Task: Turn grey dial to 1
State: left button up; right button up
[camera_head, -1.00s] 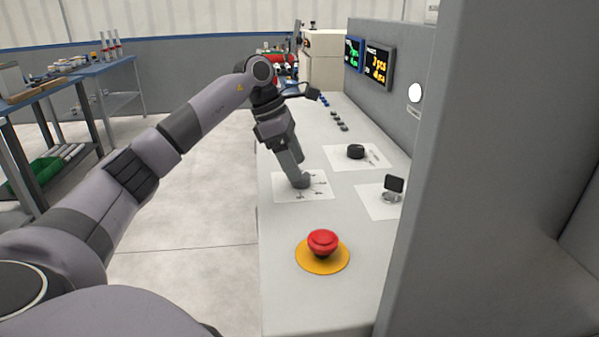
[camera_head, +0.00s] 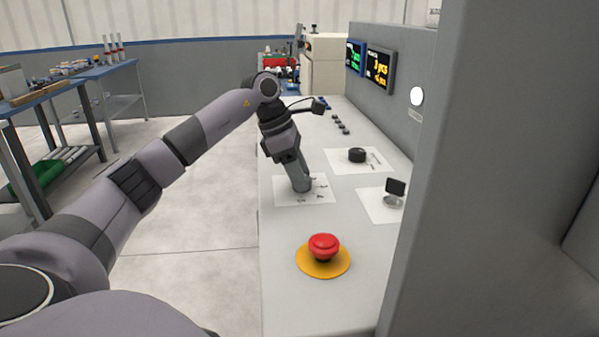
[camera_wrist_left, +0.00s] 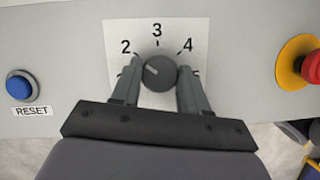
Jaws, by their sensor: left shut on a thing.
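The grey dial (camera_wrist_left: 160,73) is a round knob on a white numbered plate (camera_wrist_left: 180,32). In the left wrist view the numbers 2, 3 and 4 show clearly; part of the 5 shows beside the right finger, and no 1 is visible. A pale mark on the dial points to the upper left, roughly to the 2 side. My left gripper (camera_wrist_left: 159,80) has one finger on each side of the dial and is shut on it. In the head view my left gripper (camera_head: 301,187) reaches down onto the plate and largely hides the dial. My right gripper is not in view.
A red emergency button (camera_head: 323,246) on a yellow base stands in front of the plate. A black dial (camera_head: 357,155) and a black switch (camera_head: 395,187) sit to the right. A blue RESET button (camera_wrist_left: 20,87) is in the wrist view. A grey wall borders the right.

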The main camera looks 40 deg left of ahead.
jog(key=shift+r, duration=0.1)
pick_arm(q)
jog(key=shift+s+r+n+y+p, duration=0.1)
jog(key=shift+n+y+p, duration=0.45)
jog(key=shift+n, duration=0.55)
jog(key=n+t+y+p, duration=0.1)
jog(key=n, duration=0.2)
jog(key=shift+d+p, duration=0.15)
jog(key=shift+p, duration=0.15)
jog(key=n, duration=0.2)
jog(key=shift+n+t+y+p, duration=0.3)
jog(key=shift+y+p, duration=0.05)
jog(key=shift+d+n+y, duration=0.1)
jog(key=shift+n+y, duration=0.2)
jog(key=shift+n, duration=0.6)
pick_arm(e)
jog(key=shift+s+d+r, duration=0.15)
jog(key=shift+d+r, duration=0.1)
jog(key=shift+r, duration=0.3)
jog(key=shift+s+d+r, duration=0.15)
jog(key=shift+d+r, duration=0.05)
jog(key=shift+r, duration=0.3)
pick_arm(q)
jog(key=o, duration=1.1)
jog(key=shift+c, duration=0.2)
